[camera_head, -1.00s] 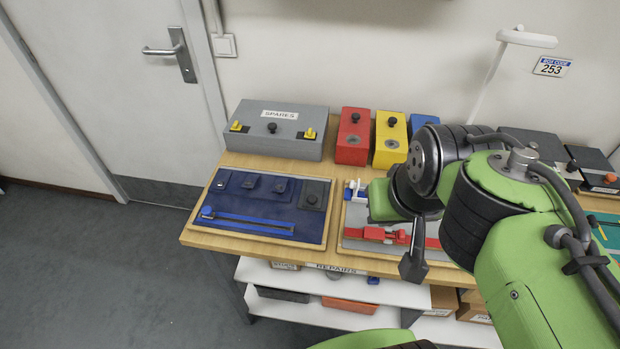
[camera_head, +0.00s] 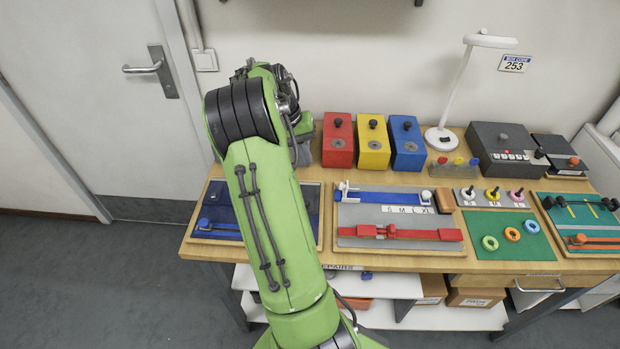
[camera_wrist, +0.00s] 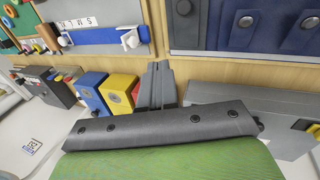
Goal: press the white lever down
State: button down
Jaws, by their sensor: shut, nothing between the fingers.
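The white lever (camera_head: 346,188) sits at the left end of a blue bar on the grey size board (camera_head: 375,217) in the head view. It also shows in the wrist view (camera_wrist: 130,38), at the near end of the upside-down board. My gripper (camera_wrist: 158,66) is shut and empty in the wrist view. Its tips are over the wooden bench top, apart from the lever, which lies to their upper left in that view. In the head view the fingers are hidden behind my green arm, which stands left of the lever.
Red (camera_head: 338,140), yellow (camera_head: 373,142) and blue (camera_head: 407,142) boxes stand behind the board. A red slide (camera_head: 410,234) lies along its front. A white lamp (camera_head: 462,90) stands behind. The blue fabric panel (camera_head: 310,205) lies left, partly covered by my arm. The grey spares box is mostly hidden.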

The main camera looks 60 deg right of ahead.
jog(key=shift+s, duration=0.1)
jog(key=b, duration=0.2)
send_near(344, 189)
jog(key=w+a+f, duration=0.3)
jog(key=shift+w+a+f, duration=0.1)
jog(key=shift+w+a, duration=0.1)
jog(key=shift+w, duration=0.15)
jog(key=s+d, duration=0.1)
jog(key=s+d+f, duration=0.1)
jog(key=s, duration=0.1)
jog(key=shift+f, duration=0.2)
jog(key=shift+s+d, duration=0.2)
jog(key=shift+s, duration=0.15)
